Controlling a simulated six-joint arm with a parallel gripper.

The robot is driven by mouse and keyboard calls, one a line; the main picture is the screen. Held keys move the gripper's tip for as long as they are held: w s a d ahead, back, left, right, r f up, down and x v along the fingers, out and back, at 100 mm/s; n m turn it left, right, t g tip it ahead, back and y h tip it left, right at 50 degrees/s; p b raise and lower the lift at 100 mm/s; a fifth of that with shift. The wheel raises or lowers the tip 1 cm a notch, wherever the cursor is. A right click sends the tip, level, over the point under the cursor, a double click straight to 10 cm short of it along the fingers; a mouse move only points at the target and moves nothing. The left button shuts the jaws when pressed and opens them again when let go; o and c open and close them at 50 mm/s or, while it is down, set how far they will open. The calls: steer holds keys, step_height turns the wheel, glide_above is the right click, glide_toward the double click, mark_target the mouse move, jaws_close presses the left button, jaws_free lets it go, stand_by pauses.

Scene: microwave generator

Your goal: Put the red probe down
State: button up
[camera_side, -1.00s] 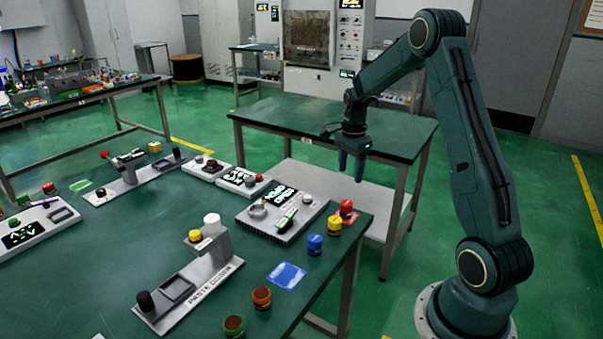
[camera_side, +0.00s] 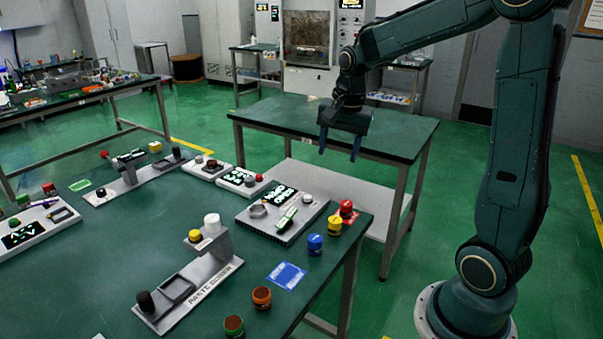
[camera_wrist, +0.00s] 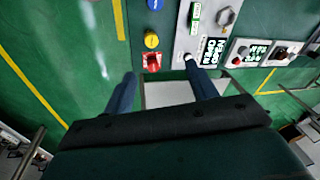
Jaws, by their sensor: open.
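The red probe seems to be the small red piece (camera_side: 346,209) at the right corner of the near green table (camera_side: 215,285). It stands beside a yellow piece (camera_side: 334,225) and a blue piece (camera_side: 315,243). In the wrist view the red piece (camera_wrist: 151,62) shows near the table edge, beyond my fingertips. My gripper (camera_side: 339,153) is open and empty, in the air above and behind the red piece in the side view. In the wrist view its two blue fingers (camera_wrist: 161,70) are spread, with nothing between them.
A grey panel device (camera_side: 282,216) with a display sits left of the red piece. A stand with a white knob (camera_side: 205,262) and a blue mat (camera_side: 287,275) lie nearer. A second green table (camera_side: 385,131) with a lower shelf stands behind, across a gap.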

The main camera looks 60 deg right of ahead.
steer(key=s+a+r+n+t, duration=0.2)
steer(key=s+a+n, duration=0.5)
steer(key=s+a, duration=0.1)
steer(key=s+a+r+n+t, duration=0.1)
steer(key=s+a+r+n, duration=0.1)
steer(key=s+a+n, duration=0.5)
steer(key=shift+s+a+r+n+t+y, duration=0.3)
steer(key=shift+s+a+n+t+y, duration=0.1)
steer(key=shift+s, duration=0.6)
